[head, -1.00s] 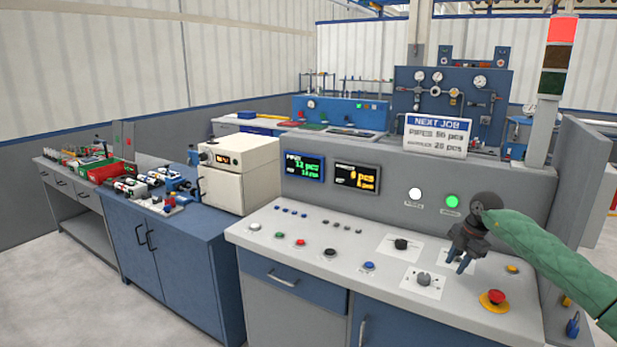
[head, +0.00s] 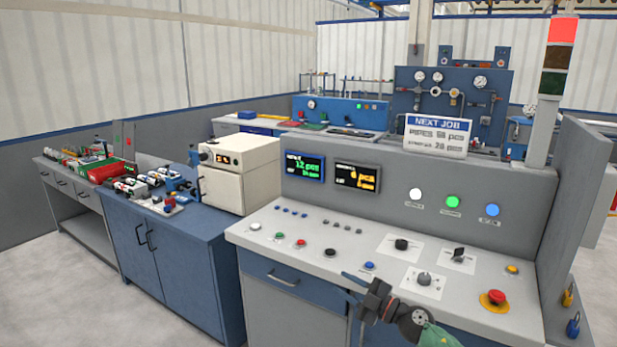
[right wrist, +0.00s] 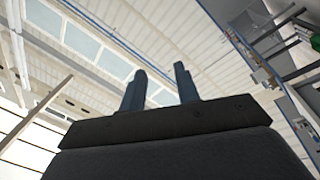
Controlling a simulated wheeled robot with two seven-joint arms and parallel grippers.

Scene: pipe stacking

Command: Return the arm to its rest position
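My right gripper (head: 345,284) is in front of the control panel's front edge, low in the middle of the head view, with its fingers pointing left. In the right wrist view its two fingers (right wrist: 160,72) stand apart with nothing between them, and the roof shows behind them. A bit of my green right arm (head: 438,338) shows at the bottom edge. My left gripper is not in view.
The grey control panel (head: 292,262) carries buttons, knobs and a red emergency stop (head: 496,297). A white box (head: 238,172) and a blue cabinet (head: 165,255) stand to the left. Open floor (head: 60,300) lies at the lower left.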

